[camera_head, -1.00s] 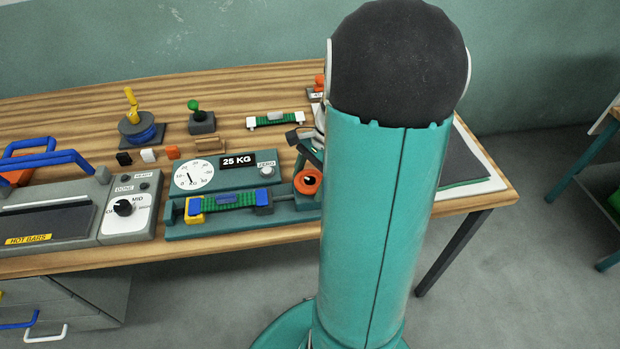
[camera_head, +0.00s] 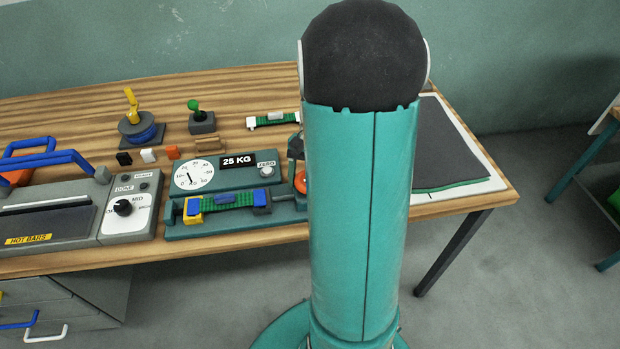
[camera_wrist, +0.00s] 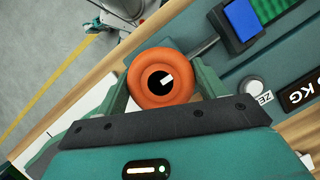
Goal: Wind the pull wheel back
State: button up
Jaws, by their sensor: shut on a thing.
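The pull wheel is an orange ring with a dark hub and a white mark. In the wrist view the wheel (camera_wrist: 143,92) sits between the two fingers of my gripper (camera_wrist: 163,80), which is shut on it. A metal rod runs from the wheel to a blue clamp (camera_wrist: 241,22) on a green strip. In the head view only the left edge of the wheel (camera_head: 300,181) shows; my arm hides the rest and the gripper.
A hot-bar sealer (camera_head: 50,215) with blue handles stands at left. Behind the tester are small coloured blocks (camera_head: 148,155), a yellow-handled spool (camera_head: 137,127), a green-knobbed block (camera_head: 201,123) and another strip (camera_head: 270,120). A dark sheet (camera_head: 435,150) lies at right.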

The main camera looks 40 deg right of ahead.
jog(key=n+g+h, duration=0.1)
jog(key=n, duration=0.3)
jog(key=shift+n, duration=0.3)
jog(key=n+h, duration=0.2)
jog(key=n, duration=0.2)
jog(key=shift+n+g, duration=0.3)
jog(key=shift+g, duration=0.1)
jog(key=n+h, duration=0.1)
jog(key=n, duration=0.3)
jog(key=shift+n+h, duration=0.3)
jog(key=shift+h, duration=0.1)
jog(key=shift+n+t+h, duration=0.3)
jog(key=shift+n+h, duration=0.5)
jog(key=shift+n, duration=1.5)
jog(key=o, duration=1)
jog(key=shift+c, duration=0.2)
